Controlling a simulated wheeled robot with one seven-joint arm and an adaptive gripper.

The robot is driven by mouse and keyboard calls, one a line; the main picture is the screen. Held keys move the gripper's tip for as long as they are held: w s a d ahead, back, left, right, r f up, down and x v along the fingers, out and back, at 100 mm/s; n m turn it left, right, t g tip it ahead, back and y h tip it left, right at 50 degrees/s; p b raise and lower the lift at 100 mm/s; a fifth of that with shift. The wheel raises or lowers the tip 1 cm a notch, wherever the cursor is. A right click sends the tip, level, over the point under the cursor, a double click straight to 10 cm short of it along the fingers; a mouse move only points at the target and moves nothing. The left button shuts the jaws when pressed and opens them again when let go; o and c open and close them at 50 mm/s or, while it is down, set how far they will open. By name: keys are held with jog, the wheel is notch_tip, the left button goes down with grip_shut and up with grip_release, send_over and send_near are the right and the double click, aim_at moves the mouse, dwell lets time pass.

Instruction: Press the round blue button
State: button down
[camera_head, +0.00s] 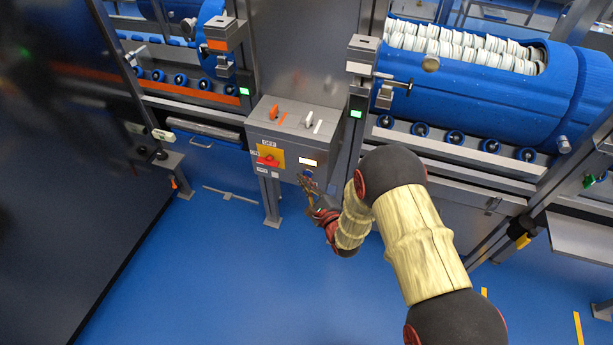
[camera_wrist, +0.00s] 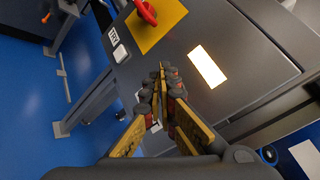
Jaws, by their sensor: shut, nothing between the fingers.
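The grey control box (camera_head: 290,130) stands between two machines. A small blue spot, apparently the round blue button (camera_head: 309,172), shows on its front, below a lit white panel (camera_head: 308,161). My gripper (camera_head: 305,180) is right in front of it, its fingertips at or close to the box's front face. In the wrist view the closed fingers (camera_wrist: 163,75) point at the box front, left of the lit panel (camera_wrist: 207,67). They are shut and empty. The button does not show in the wrist view, probably hidden behind the fingers. I cannot tell whether the fingertips touch it.
A red rotary handle (camera_head: 267,160) on a yellow plate (camera_wrist: 163,25) sits left of the lit panel. A white square button (camera_wrist: 120,53) is beside it. Orange and white levers are on the box top. A blue drum (camera_head: 480,65) stands right. The blue floor below is clear.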

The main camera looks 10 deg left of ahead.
jog(key=shift+w, duration=0.25)
dwell(0.4)
jog(key=shift+s, duration=0.45)
jog(key=s, duration=0.6)
jog(key=shift+a, duration=0.25)
dwell(1.0)
